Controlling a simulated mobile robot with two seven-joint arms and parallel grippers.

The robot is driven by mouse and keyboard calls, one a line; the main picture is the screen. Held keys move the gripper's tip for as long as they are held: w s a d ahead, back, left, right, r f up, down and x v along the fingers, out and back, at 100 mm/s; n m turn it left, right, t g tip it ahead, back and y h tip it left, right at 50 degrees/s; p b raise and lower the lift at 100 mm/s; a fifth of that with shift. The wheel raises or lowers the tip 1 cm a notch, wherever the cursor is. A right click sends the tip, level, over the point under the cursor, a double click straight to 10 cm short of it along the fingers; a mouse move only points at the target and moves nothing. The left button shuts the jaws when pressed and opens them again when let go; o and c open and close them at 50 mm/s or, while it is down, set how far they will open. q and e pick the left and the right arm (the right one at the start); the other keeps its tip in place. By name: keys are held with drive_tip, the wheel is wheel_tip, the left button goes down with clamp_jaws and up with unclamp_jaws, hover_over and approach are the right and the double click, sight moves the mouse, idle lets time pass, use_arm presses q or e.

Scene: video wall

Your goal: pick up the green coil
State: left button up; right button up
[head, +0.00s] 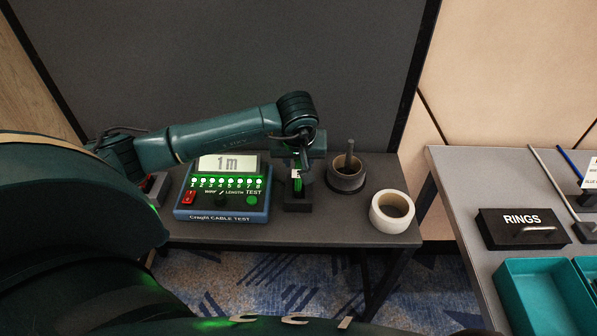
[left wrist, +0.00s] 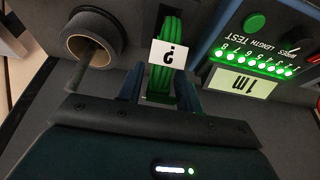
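The green coil (left wrist: 180,38) stands on edge in the left wrist view, with a white tag marked with a question mark on it. In the head view only a bit of the green coil (head: 298,163) shows under my left wrist, above a small black holder (head: 298,204). My left gripper (left wrist: 164,88) points at the coil, with one finger on each side of its near part. The fingers look close to the coil, but contact is not clear. In the head view my left gripper (head: 299,178) is mostly hidden by the wrist. My right gripper is not in view.
A blue cable tester (head: 228,212) reading 1 m stands left of the coil. A dark tape roll (head: 346,184) with a peg in it and a pale roll (head: 377,217) stand to the right. A second table (head: 450,180) holds a RINGS box (head: 500,236) and teal trays (head: 540,262).

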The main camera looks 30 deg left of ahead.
use_arm(q)
clamp_jaws()
